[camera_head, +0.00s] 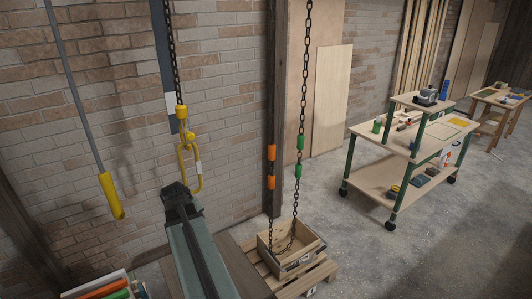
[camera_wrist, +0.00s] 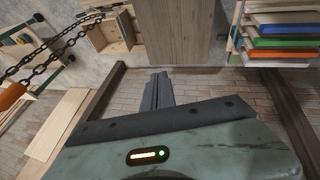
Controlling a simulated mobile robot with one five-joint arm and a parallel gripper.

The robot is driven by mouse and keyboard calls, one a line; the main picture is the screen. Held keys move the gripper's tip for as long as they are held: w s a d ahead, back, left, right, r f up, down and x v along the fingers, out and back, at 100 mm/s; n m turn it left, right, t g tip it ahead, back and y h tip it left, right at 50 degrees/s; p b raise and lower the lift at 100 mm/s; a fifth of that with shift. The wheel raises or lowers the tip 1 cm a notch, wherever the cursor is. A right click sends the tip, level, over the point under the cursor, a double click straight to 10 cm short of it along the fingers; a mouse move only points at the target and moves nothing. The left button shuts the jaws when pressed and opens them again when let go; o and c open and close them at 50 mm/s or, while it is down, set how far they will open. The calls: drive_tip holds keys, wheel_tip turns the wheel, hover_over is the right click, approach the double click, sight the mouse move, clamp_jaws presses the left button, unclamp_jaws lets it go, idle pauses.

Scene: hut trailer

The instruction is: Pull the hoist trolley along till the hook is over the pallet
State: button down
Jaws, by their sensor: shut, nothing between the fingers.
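The yellow hook (camera_head: 190,162) hangs on a dark chain (camera_head: 174,60) left of the pallet in the head view. The pallet (camera_head: 318,274) lies on the floor, bearing a wooden crate (camera_head: 312,245). The crate also shows in the wrist view (camera_wrist: 110,35). A hand chain (camera_head: 307,60) hangs in a loop with orange sleeves (camera_head: 271,167) and green sleeves (camera_head: 299,157); its lower end overlaps the crate. My gripper (camera_head: 174,188) is shut and empty, seen close below the hook; contact cannot be told. It also shows in the wrist view (camera_wrist: 158,80). The trolley is out of view.
A yellow-handled pendant (camera_head: 111,195) hangs at the left. A wooden post (camera_head: 277,100) stands behind the hand chain. A tool cart (camera_head: 375,184) on wheels stands at right. Coloured boards (camera_wrist: 280,30) are stacked nearby. The floor between pallet and cart is clear.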

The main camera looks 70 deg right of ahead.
drive_tip(key=s+d+r+m+g+h+p, duration=0.1)
drive_tip(key=s+d+r+m+h+p, duration=0.15)
drive_tip(key=s+d+r+p, duration=0.95)
drive_tip(key=s+d+f+b, duration=0.2)
drive_tip(key=d+f+b, duration=0.1)
drive_tip(key=d+b, duration=0.3)
drive_tip(key=s+d+f+b, duration=0.2)
drive_tip(key=d+f+b, duration=0.1)
drive_tip(key=d+b, duration=0.4)
drive_tip(key=shift+s+d+f, duration=0.25)
drive_tip(key=shift+d+f, duration=0.05)
drive_tip(key=shift+d, duration=1.1)
drive_tip(key=shift+d, duration=0.15)
